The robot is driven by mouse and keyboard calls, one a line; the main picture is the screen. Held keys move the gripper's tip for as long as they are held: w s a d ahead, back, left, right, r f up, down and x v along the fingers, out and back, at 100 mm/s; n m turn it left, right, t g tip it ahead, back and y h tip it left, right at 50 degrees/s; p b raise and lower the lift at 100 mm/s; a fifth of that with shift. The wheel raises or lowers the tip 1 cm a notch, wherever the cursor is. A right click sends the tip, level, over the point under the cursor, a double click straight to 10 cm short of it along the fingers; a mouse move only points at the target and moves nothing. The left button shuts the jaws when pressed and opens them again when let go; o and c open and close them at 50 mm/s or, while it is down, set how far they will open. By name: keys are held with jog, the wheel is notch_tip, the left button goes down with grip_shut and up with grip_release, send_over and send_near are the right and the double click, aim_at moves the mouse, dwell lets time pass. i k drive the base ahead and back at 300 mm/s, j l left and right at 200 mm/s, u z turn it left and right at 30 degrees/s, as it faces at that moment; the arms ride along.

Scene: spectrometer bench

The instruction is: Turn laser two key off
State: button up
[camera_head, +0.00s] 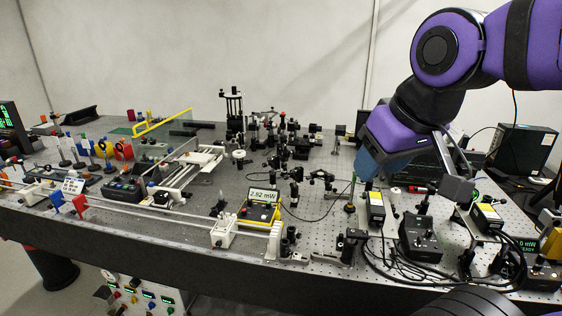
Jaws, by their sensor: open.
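My gripper (457,187) hangs at the right, above the bench, with its grey finger end pointing down. It is open, and I see nothing held in it. Below it stands a black control box (420,240) with small knobs on top. A second control unit (543,277) at the right edge has a green display that partly reads "0 mW READY". Two black modules with yellow labels, one left (376,208) and one right (487,215), stand close by. I cannot tell which unit is laser two, and no key is clear at this size.
Black cables (395,268) loop around the control box. Optics posts (290,145) crowd the middle of the bench (330,215). A dark instrument (525,147) stands at the back right. The bench's front edge runs below the boxes.

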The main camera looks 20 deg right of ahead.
aim_at(536, 268)
jog(key=z, duration=2.1)
